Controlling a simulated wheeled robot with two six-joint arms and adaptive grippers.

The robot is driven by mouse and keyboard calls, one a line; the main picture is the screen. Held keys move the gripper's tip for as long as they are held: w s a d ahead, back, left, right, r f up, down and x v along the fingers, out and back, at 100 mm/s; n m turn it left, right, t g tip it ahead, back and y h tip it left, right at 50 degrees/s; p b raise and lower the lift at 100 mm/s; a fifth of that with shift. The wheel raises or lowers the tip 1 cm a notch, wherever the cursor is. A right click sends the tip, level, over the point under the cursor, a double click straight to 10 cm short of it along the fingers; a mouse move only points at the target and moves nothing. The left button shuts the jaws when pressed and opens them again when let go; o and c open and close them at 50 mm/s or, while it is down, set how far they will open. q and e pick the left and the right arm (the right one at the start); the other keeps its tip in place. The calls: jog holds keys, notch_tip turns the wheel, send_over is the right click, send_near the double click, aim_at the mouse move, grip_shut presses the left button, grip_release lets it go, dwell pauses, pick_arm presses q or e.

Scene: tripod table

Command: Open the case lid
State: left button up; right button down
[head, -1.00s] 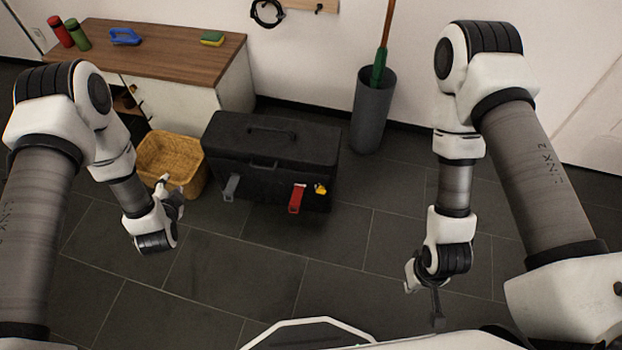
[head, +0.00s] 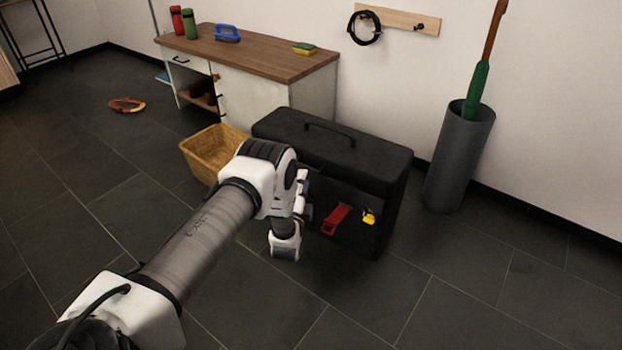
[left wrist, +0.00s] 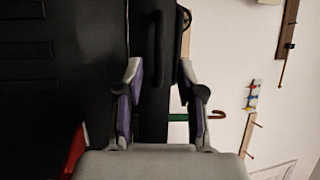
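The black case (head: 385,205) stands on the floor with its lid (head: 365,148) closed and the carry handle on top. A red latch (head: 335,219) hangs tilted out from the front, with a small yellow piece (head: 369,216) beside it. The front's left part is hidden behind my left arm. My left gripper (head: 302,187) is at the front of the case, mostly hidden by its own arm. In the left wrist view its two fingers (left wrist: 159,68) are spread apart, with the dark lid (left wrist: 152,115) beyond them; contact cannot be told. My right gripper is out of view.
A wicker basket (head: 205,160) stands left of the case, by a wood-topped cabinet (head: 265,55). A grey bin (head: 460,160) holding a green-and-brown pole stands at the right. The wall is close behind. The tiled floor in front is clear.

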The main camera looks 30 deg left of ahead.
aim_at(306, 166)
pick_arm(q)
jog(key=b+x, duration=0.2)
jog(key=x, duration=0.3)
jog(key=shift+w+a, duration=0.25)
jog(key=shift+w, duration=0.15)
grip_shut()
jog(key=shift+r, duration=0.1)
